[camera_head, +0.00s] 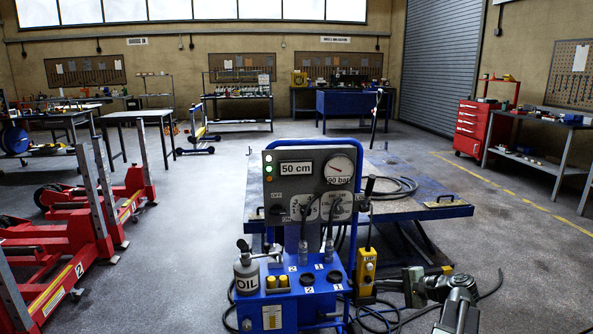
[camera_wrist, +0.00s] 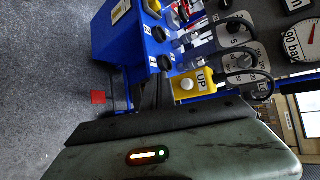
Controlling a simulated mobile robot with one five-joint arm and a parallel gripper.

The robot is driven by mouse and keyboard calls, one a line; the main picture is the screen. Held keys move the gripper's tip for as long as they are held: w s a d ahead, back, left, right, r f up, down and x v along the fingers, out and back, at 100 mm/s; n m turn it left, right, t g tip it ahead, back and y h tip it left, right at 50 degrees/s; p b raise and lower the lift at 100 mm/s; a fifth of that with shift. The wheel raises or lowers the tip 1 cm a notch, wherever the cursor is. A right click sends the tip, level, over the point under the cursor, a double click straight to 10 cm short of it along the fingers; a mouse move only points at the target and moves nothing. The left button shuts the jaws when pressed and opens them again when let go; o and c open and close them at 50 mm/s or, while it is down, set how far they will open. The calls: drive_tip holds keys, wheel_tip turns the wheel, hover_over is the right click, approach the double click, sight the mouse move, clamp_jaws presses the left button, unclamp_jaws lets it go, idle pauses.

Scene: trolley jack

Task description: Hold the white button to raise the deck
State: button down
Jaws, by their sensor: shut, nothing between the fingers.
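A yellow pendant (camera_head: 362,288) marked UP hangs at the right side of the blue power unit (camera_head: 290,312). In the wrist view the pendant (camera_wrist: 207,78) shows a round white button (camera_wrist: 187,85). My gripper (camera_head: 408,286) is shut and empty, just right of the pendant in the head view; I cannot tell whether it touches it. In the wrist view its green-grey body fills the bottom and the fingertips are not clear. The blue-edged deck (camera_head: 437,211) stands behind the unit on folding legs. The panel (camera_head: 287,173) reads 50 cm, with a gauge (camera_head: 340,169) labelled 90 bar.
A grey oil can (camera_head: 246,276) stands on the unit's left top. Black hoses and cables loop on the floor around the unit. Red jacks (camera_head: 70,243) stand at the left. Open grey floor lies right of the deck, with a red tool cabinet (camera_head: 477,127) farther back.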

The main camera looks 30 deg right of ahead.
sight(370, 267)
idle(0.6)
drive_tip(key=s, duration=0.1)
drive_tip(key=s+a, duration=0.1)
drive_tip(key=s, duration=0.1)
drive_tip(key=shift+s+a, duration=0.2)
drive_tip(key=shift+s, duration=0.1)
drive_tip(key=w+d, duration=0.3)
drive_tip(key=w, duration=0.5)
drive_tip(key=shift+d, duration=0.15)
drive_tip(key=shift+w, duration=0.2)
idle(1.6)
drive_tip(key=shift+w+d, duration=0.15)
drive_tip(key=shift+w, duration=0.15)
